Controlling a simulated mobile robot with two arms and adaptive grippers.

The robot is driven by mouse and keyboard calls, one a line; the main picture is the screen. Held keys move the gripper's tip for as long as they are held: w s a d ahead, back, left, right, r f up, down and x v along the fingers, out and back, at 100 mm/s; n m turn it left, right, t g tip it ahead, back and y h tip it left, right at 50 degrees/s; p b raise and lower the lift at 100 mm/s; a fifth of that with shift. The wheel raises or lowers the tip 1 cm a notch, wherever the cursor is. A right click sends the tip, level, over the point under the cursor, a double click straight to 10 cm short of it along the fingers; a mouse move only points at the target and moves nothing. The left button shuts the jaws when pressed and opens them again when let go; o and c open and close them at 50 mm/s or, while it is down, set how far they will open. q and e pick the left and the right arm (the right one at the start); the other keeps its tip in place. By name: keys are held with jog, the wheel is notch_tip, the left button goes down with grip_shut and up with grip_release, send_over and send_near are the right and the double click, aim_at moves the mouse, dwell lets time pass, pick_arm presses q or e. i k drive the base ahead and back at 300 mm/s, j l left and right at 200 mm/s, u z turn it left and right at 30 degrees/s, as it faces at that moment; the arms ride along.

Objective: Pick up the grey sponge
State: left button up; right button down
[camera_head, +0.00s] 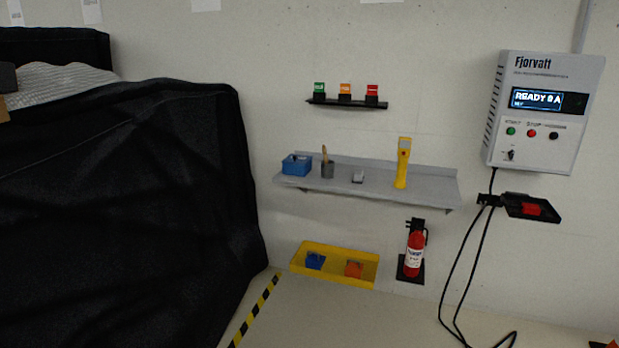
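A small grey and white block (358,177) lies on the grey wall shelf (425,187), between a dark grey cup (327,170) and a yellow upright tool (403,163). It is the only small grey block in view, but it is too small to tell for sure that it is the sponge. Neither of my grippers is in view.
A black-covered cart (130,200) fills the left. A blue box (296,165) is on the shelf's left end. Below are a yellow tray (335,275) and a red fire extinguisher (414,252). A control box (545,112) with hanging cables is at right.

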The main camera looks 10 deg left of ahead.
aim_at(359, 177)
jog(key=i+l, duration=0.2)
jog(key=i, duration=0.25)
jog(key=i+l, duration=0.15)
jog(key=i, duration=0.3)
jog(key=i+l, duration=0.2)
jog(key=i, duration=0.2)
jog(key=z, duration=0.05)
